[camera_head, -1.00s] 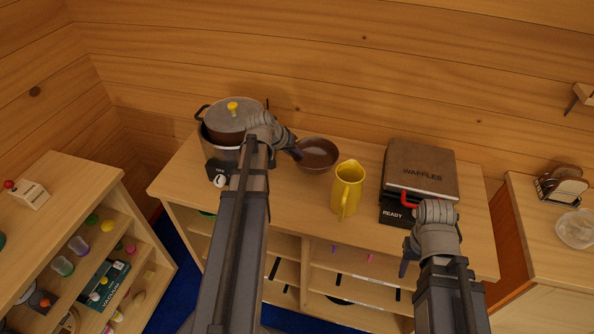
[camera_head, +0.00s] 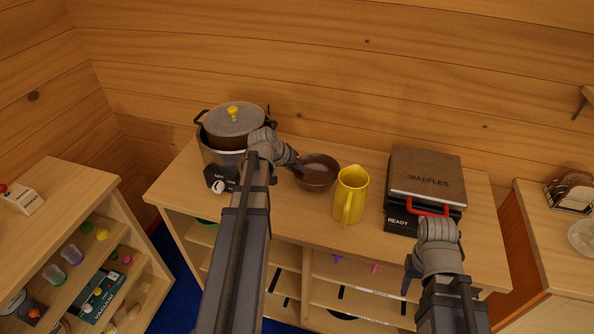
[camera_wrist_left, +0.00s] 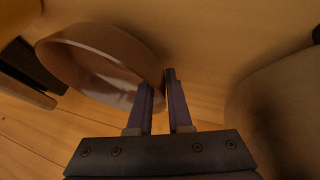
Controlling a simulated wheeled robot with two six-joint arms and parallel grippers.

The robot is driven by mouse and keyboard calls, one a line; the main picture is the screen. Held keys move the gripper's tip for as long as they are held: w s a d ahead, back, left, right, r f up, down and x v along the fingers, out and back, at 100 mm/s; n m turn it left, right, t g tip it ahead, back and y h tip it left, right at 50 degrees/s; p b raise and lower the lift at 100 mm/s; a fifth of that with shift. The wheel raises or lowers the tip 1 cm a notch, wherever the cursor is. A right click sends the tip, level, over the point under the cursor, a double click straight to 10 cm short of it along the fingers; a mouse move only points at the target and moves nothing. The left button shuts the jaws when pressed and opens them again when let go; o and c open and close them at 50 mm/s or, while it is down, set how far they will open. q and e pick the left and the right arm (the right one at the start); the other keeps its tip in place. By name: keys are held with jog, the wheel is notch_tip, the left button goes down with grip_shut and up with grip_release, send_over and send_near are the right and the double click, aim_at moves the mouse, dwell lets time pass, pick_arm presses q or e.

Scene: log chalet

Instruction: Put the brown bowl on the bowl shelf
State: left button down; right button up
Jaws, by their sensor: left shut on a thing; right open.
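The brown bowl (camera_head: 318,172) is at the counter top between the pot and the yellow jug, and it looks slightly tilted. My left gripper (camera_head: 297,168) reaches it from the left and is shut on its rim. In the left wrist view, the bowl (camera_wrist_left: 100,55) is left of the gripper (camera_wrist_left: 160,92), its wall between the fingers. Whether it still touches the counter is unclear. My right gripper (camera_head: 411,275) is open and empty in front of the waffle maker. Shelves (camera_head: 340,292) lie below the counter; I cannot tell which is the bowl shelf.
A lidded pot (camera_head: 226,135) stands left of the bowl, close to my left gripper. A yellow jug (camera_head: 350,196) stands close at its right. A waffle maker (camera_head: 426,180) is further right. Another shelf unit (camera_head: 65,185) stands at the left.

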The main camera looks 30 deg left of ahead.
pick_arm(q)
jog(key=c, duration=0.8)
grip_release()
jog(key=shift+c, duration=0.2)
jog(key=shift+s+r+p, duration=0.15)
jog(key=shift+r+p, duration=0.35)
jog(key=shift+p, duration=0.1)
jog(key=p+v, duration=0.8)
jog(key=v, duration=0.1)
jog(key=shift+r, duration=0.35)
jog(key=shift+s+a+r+p, duration=0.3)
jog(key=shift+s+r+p, duration=0.3)
jog(key=shift+p, duration=0.05)
